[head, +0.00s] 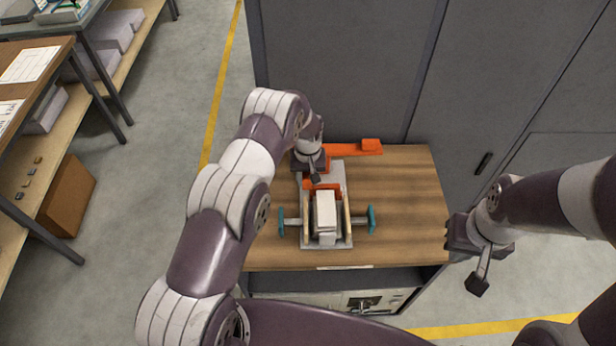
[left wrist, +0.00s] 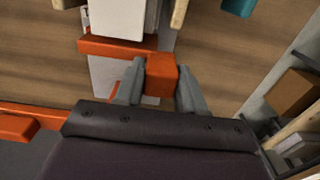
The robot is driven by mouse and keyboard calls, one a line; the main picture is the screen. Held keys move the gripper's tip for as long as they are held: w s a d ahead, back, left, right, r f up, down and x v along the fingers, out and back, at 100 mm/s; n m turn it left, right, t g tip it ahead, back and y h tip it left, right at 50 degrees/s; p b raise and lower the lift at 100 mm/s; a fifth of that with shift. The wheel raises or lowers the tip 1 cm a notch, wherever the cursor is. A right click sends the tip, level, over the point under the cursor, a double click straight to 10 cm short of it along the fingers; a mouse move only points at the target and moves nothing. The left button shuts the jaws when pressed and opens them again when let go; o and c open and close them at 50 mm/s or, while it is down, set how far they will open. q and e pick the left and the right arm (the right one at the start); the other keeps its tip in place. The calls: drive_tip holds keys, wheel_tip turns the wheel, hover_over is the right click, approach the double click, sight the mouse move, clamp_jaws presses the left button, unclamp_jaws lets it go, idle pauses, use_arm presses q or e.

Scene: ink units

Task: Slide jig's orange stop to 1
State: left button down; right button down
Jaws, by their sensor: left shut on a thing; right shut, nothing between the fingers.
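The jig (head: 313,245) stands on the wooden bench top, a grey base with a white block (head: 326,210) between two pale rails. Its orange stop (head: 322,186) lies across the base behind the white block. In the left wrist view the stop shows as an orange crossbar (left wrist: 120,47) and a small orange block (left wrist: 161,75). My left gripper (left wrist: 160,85) is shut on that block, one finger on each side. In the head view its fingers are largely hidden under the wrist. My right gripper (head: 454,236) is shut and empty, off the bench's right edge. No scale numbers are legible.
Teal knobs (head: 371,220) stick out on both sides of the jig. An orange bar with a raised end (head: 371,145) lies at the back of the bench. Grey cabinets (head: 340,70) stand close behind. The bench top (head: 405,200) is clear on the right.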

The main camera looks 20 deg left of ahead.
use_arm(q)
drive_tip(key=c, duration=0.8)
unclamp_jaws()
drive_tip(key=shift+w+a, duration=0.15)
drive_tip(key=shift+w, duration=0.4)
drive_tip(key=shift+o, duration=0.2)
drive_tip(key=shift+w+f, duration=0.1)
drive_tip(key=shift+f, duration=0.05)
drive_tip(key=shift+s+r, duration=0.4)
drive_tip(key=shift+s, duration=0.05)
drive_tip(key=shift+r+b, duration=0.4)
drive_tip(key=r+b, duration=0.2)
drive_tip(key=r, duration=0.3)
drive_tip(key=shift+w+r+b, duration=0.15)
drive_tip(key=shift+w+b, duration=0.25)
wheel_tip(320, 180, up, 6)
drive_tip(key=b, duration=0.1)
use_arm(e)
drive_tip(key=f, duration=0.5)
drive_tip(key=shift+w+a, duration=0.15)
drive_tip(key=shift+w, duration=0.15)
use_arm(q)
drive_tip(key=shift+s, duration=0.1)
